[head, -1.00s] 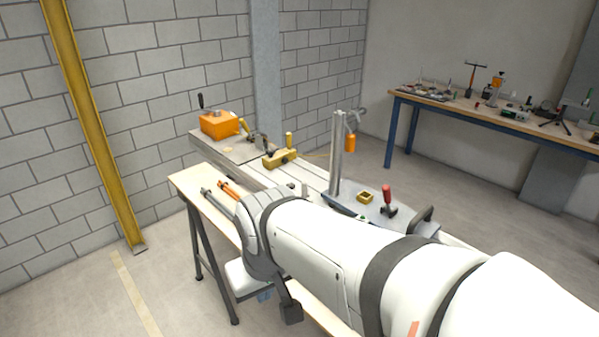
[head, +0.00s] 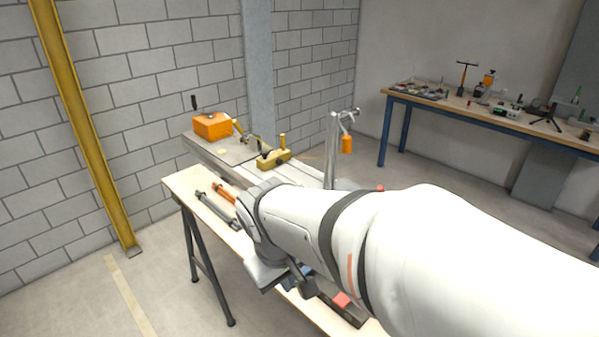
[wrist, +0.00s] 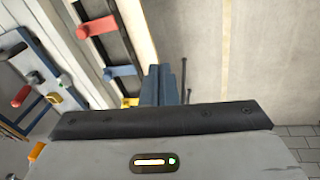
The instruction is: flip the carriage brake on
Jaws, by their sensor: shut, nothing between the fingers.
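My gripper (wrist: 160,72) shows in the wrist view with its blue-grey fingers together and nothing between them. A red bar handle (wrist: 96,27) crosses a dark slotted frame up and left of the fingers, apart from them. No label shows which one is the brake. In the head view my arm hides most of the carriage.
An orange box (head: 212,126) and a brass-coloured block (head: 272,158) stand on the bed behind. A metal post (head: 331,150) with an orange hanging weight (head: 347,144) rises beyond my arm. Grey and orange tools lie on the wooden bench (head: 185,184). Open floor is at left.

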